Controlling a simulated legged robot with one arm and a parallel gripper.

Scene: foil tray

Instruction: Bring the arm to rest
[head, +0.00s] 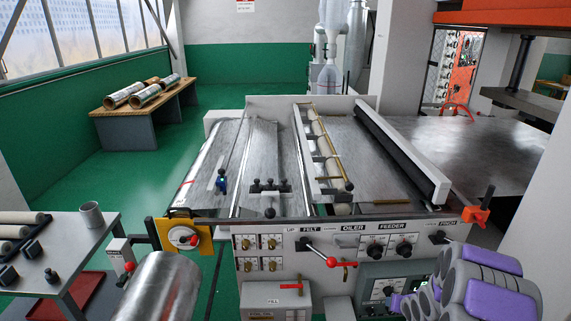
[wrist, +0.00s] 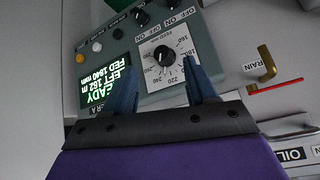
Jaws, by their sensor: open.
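My arm (head: 485,285), grey and purple, is folded low at the right of the head view, in front of the machine. In the wrist view my gripper (wrist: 160,62) shows two blue fingers, spread apart with nothing held between them. Beyond the fingers is a grey-green control panel (wrist: 205,20) with a round numbered dial (wrist: 163,62), black knobs and a lit green text display (wrist: 104,83). The dial appears between the fingertips. I cannot tell whether the fingers touch the panel. The fingertips are not clear in the head view.
The machine (head: 335,213) carries levers and knobs along its front, including a red-knobbed lever (head: 330,261). A foil roll (head: 160,288) stands at the front. A side table (head: 75,250) is at left, a wooden bench (head: 150,107) farther back. Green floor (head: 130,185) lies open between them.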

